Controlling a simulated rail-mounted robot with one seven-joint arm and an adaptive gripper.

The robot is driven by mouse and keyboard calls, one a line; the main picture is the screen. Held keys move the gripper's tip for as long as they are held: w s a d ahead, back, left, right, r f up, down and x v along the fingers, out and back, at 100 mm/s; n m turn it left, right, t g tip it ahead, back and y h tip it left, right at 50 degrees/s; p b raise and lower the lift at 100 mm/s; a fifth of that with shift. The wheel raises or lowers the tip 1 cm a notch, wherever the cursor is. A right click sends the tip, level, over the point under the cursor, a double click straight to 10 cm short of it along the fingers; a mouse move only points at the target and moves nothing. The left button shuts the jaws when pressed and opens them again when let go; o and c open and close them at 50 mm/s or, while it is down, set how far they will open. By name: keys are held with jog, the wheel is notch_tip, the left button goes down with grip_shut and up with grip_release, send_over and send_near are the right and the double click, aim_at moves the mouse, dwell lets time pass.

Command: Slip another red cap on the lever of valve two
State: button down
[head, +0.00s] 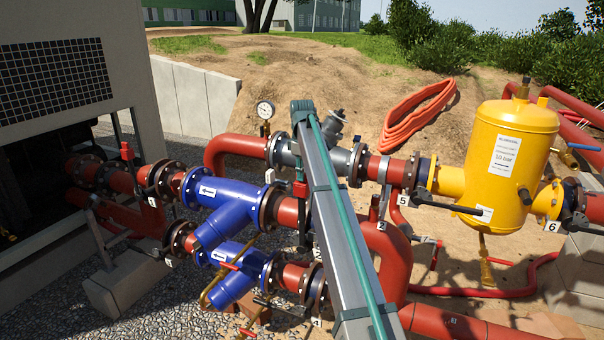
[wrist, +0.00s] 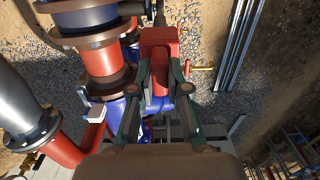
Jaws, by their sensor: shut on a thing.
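In the wrist view a red cap (wrist: 158,50) sits between the two dark green fingers of my gripper (wrist: 160,84), which is shut on it. A dark, narrow part (wrist: 159,13) shows at the cap's far end; I cannot tell whether it is a lever or whether it enters the cap. In the head view a small red piece (head: 300,188) shows beside the grey beam, above the pipe; I cannot tell whether it is the same cap. My gripper is not clear there. Another red cap (head: 127,151) stands upright on the valve at the left.
Blue strainers (head: 226,200) and red pipes (head: 395,262) crowd around the middle. A grey beam with a green line (head: 340,215) crosses in front and hides part of the pipework. A yellow tank (head: 510,150) stands at the right.

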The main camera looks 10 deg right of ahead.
jog(key=shift+f, duration=0.3)
jog(key=shift+f, duration=0.35)
jog(key=shift+f+b, duration=0.3)
jog(key=shift+f, duration=0.25)
jog(key=c, duration=1.1)
grip_release()
jog(key=shift+o, duration=0.5)
jog(key=o, duration=0.4)
jog(key=shift+r, duration=0.1)
